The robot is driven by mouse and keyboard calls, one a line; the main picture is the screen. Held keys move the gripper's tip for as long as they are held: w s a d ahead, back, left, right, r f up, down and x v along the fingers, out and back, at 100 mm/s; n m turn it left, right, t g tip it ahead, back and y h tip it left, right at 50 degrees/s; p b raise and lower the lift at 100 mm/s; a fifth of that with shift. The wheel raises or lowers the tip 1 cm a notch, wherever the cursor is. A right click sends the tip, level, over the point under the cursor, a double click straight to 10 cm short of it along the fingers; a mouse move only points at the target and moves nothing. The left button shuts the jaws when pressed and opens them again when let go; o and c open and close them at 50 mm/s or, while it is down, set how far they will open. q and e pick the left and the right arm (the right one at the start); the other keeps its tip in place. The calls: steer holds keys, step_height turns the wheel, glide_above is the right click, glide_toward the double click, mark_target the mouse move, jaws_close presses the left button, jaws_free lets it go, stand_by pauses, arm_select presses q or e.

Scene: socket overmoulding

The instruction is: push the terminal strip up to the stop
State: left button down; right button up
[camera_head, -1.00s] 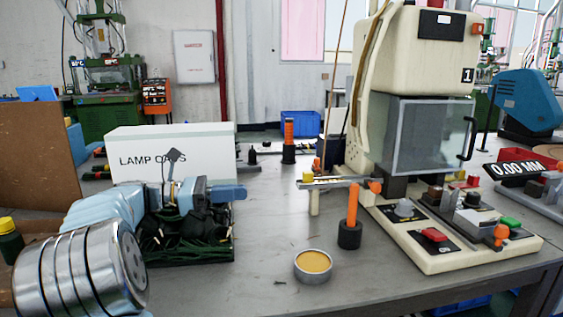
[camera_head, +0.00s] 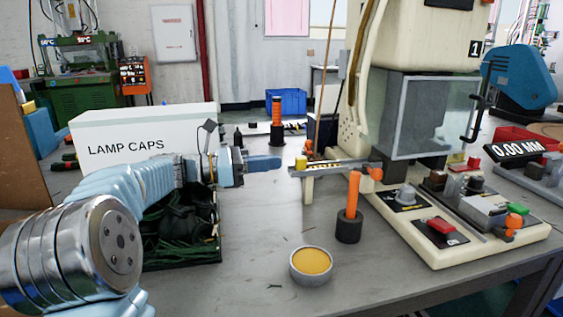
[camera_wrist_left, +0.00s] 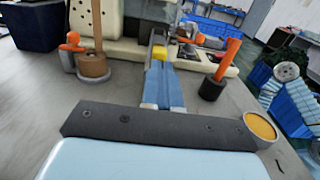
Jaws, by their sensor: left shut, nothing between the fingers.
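A narrow rail (camera_head: 335,168) on a cream post runs to the right toward the moulding machine. A strip with fine marks along it, apparently the terminal strip (camera_head: 322,166), lies along the rail. A yellow block (camera_head: 301,162) sits at the rail's left end; it also shows in the left wrist view (camera_wrist_left: 158,52). My left gripper (camera_head: 279,162) is shut and empty, its blue fingers pointing at the block with a small apparent gap. In the left wrist view the fingers (camera_wrist_left: 159,68) line up with the rail. I cannot make out the stop. My right gripper is not in view.
An orange-handled tool (camera_head: 353,205) stands in front of the rail. A round tin of yellow material (camera_head: 311,262) is nearer me. The LAMP CAPS box (camera_head: 140,135) and a dark green crate (camera_head: 190,258) are at left. The machine (camera_head: 425,120) fills the right.

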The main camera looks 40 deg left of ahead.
mark_target(296, 160)
arm_select(q)
steer(key=shift+x, duration=1.6)
steer(key=p+x, duration=0.2)
steer(key=x, duration=0.3)
steer(key=shift+r, duration=0.1)
steer(key=shift+w+d, duration=0.1)
steer(key=shift+w, duration=0.1)
